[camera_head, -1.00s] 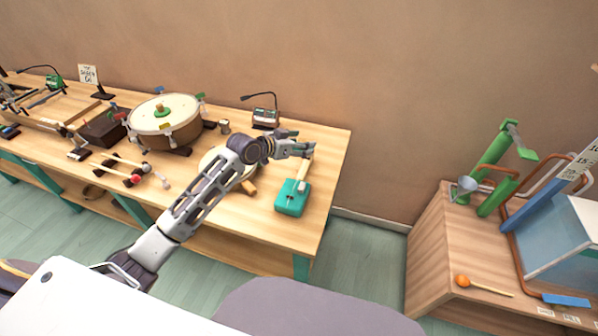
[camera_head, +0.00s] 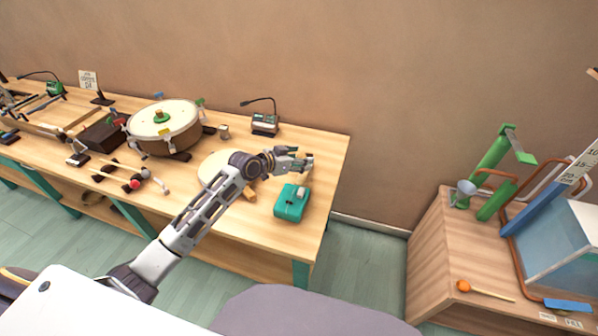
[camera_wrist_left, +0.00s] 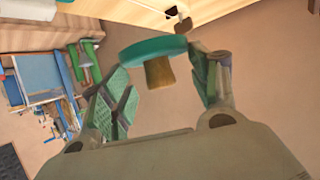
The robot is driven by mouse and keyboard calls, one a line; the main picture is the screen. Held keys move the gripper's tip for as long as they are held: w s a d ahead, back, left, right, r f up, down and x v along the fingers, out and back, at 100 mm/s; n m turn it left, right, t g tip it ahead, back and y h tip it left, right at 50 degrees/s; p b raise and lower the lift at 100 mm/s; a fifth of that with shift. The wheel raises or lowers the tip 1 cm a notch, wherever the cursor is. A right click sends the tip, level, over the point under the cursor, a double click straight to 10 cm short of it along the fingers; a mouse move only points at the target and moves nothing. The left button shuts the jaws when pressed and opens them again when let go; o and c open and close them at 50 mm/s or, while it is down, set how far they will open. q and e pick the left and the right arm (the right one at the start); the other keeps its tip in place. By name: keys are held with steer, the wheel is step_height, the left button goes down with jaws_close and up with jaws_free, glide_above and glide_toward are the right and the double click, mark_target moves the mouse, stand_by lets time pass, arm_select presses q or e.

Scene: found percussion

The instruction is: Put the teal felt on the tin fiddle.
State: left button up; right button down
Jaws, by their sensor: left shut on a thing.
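My left gripper (camera_head: 304,158) is shut on the teal felt (camera_wrist_left: 153,49), a rounded teal piece with a short brown knob, seen between its fingers in the left wrist view. The left gripper also shows large there (camera_wrist_left: 163,88). In the head view the felt cannot be made out clearly. A teal boxy body with a small pale block on top, which looks like the tin fiddle (camera_head: 289,206), lies near the right end of the table. The gripper is above and just behind it, apart from it. My right gripper is not in view.
The wooden table (camera_head: 255,222) also holds a pale disc (camera_head: 212,167), a drum (camera_head: 165,140) with a green disc on top, a microphone stand (camera_head: 265,124) and red-headed sticks (camera_head: 136,184). A second bench (camera_head: 440,245) with green pipes stands at the right, beyond a floor gap.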

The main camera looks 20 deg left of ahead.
mark_target(299, 178)
arm_select(q)
steer(key=shift+f, duration=1)
steer(key=shift+f, duration=1.85)
steer(key=shift+f, duration=0.1)
steer(key=o, duration=1)
steer(key=shift+v, duration=6)
